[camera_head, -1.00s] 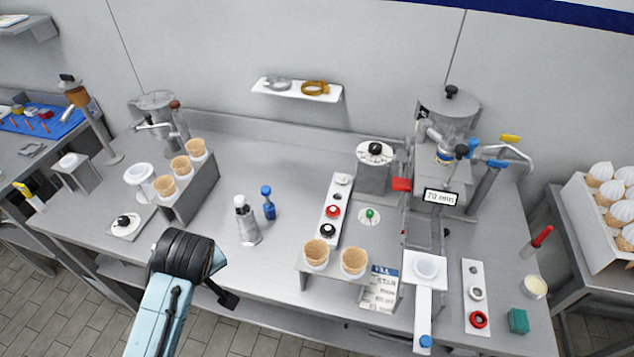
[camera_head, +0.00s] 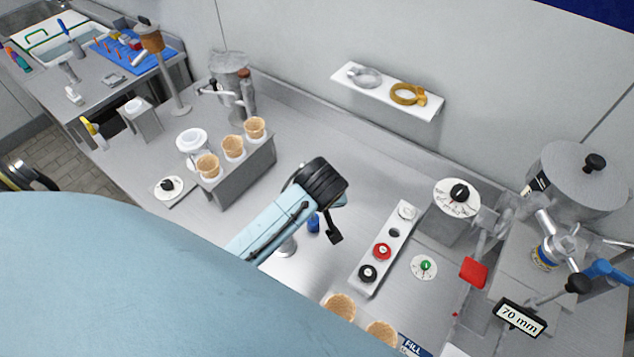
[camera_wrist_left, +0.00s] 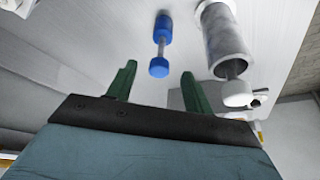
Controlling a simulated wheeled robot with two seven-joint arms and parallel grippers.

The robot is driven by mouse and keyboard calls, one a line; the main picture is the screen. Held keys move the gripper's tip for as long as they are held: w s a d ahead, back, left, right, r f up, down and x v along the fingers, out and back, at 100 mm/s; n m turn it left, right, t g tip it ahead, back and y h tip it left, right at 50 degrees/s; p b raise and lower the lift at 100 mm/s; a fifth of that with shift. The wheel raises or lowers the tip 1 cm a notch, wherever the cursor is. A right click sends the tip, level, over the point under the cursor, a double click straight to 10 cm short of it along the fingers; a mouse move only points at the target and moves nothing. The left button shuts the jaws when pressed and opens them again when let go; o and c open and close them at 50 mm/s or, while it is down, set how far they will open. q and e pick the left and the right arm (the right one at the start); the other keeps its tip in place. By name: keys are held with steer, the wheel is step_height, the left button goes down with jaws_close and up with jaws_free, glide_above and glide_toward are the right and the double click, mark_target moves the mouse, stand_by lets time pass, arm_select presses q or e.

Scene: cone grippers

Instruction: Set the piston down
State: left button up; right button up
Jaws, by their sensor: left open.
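A short rod with blue ends, seemingly the piston (camera_wrist_left: 161,45), is in the left wrist view, ahead of my left gripper (camera_wrist_left: 157,80). Its blue part (camera_head: 314,222) shows below my wrist in the head view. My left gripper is open, its two green fingers apart and nothing visible between them. The rod appears beyond the fingertips; I cannot tell the exact gap. A grey cylinder with a white knob (camera_wrist_left: 228,50) stands right of the rod in the wrist view. In the head view my arm hides most of it. My right gripper is not in view.
A block with several wafer cones (camera_head: 233,148) stands to the left. A strip with red and black knobs (camera_head: 383,250) lies to the right, near a dial (camera_head: 457,195). More cones (camera_head: 341,306) are at the front. The counter behind my wrist is clear.

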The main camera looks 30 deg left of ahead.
mark_target(314, 224)
arm_select(q)
steer(key=x, duration=0.3)
steer(key=shift+f, duration=0.25)
steer(key=shift+x, duration=0.95)
steer(key=x, duration=0.3)
steer(key=shift+w, duration=0.1)
steer(key=shift+a+f, duration=0.1)
steer(key=shift+f, duration=0.1)
steer(key=c, duration=1.1)
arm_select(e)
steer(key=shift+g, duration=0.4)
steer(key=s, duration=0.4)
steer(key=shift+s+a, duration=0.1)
arm_select(q)
steer(key=shift+r, duration=0.1)
